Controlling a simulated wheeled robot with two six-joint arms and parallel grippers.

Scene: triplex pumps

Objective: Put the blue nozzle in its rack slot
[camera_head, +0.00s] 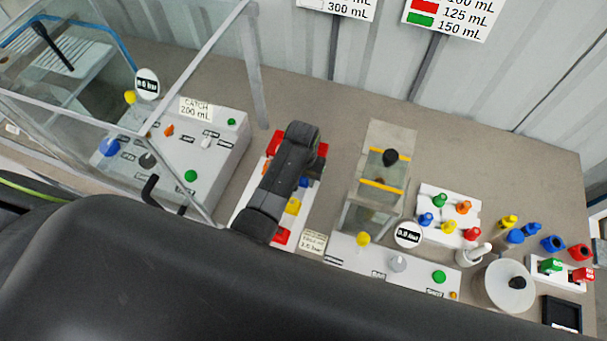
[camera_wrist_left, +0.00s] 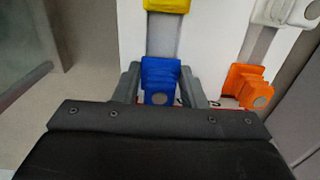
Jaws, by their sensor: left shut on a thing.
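The blue nozzle (camera_wrist_left: 160,82) is between the two fingers of my left gripper (camera_wrist_left: 160,88) in the left wrist view, and the gripper is shut on it. It is over or on the white rack board (camera_wrist_left: 212,35); I cannot tell whether it is seated in a slot. In the head view a blue part (camera_head: 304,182) shows at my left gripper (camera_head: 309,172), partly hidden by the dark wrist. My right gripper is not in view.
An orange part (camera_wrist_left: 248,85) lies right of the gripper and a yellow one (camera_wrist_left: 168,5) beyond it. A glass-walled catch station (camera_head: 190,150) stands left. A pump unit (camera_head: 380,185) and a white rack of coloured pieces (camera_head: 433,198) stand right.

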